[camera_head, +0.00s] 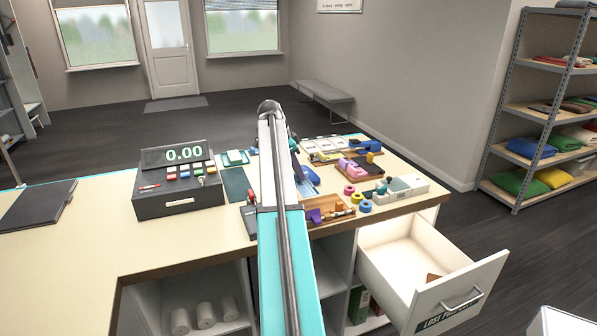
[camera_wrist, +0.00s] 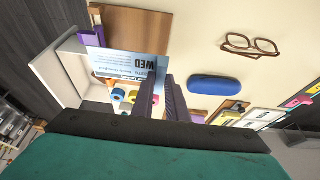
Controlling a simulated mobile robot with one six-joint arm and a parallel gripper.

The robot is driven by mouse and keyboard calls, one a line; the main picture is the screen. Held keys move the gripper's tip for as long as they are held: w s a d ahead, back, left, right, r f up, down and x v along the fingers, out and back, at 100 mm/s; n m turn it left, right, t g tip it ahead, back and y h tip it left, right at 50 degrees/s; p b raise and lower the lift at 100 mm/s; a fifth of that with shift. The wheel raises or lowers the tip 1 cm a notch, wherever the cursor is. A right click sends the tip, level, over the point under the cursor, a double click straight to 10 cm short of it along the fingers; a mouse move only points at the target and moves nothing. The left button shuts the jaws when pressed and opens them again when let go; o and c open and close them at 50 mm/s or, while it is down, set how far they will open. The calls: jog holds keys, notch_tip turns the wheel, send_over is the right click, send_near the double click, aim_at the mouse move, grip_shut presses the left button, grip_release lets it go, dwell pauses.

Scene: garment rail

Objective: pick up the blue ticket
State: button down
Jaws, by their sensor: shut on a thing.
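The blue ticket (camera_wrist: 135,66) is a pale blue paper slip printed with "WED". It shows left of centre in the wrist view, against the dark ridged fingers of my gripper (camera_wrist: 163,82). The fingers are shut on its edge, and most of the slip sticks out to the left of them. In the head view my own arm largely hides the gripper above the counter, and I cannot clearly make out the ticket there.
A cash register (camera_head: 178,181) stands on the counter (camera_head: 110,225) left of my arm. Tape rolls (camera_head: 365,206) and small trays crowd the right side. A drawer (camera_head: 400,262) stands open at the front right. Glasses (camera_wrist: 250,45) and a blue case (camera_wrist: 215,84) show in the wrist view.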

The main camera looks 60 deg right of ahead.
jog(key=shift+r, duration=0.15)
jog(key=shift+r+p, duration=1.15)
jog(key=shift+r, duration=1.25)
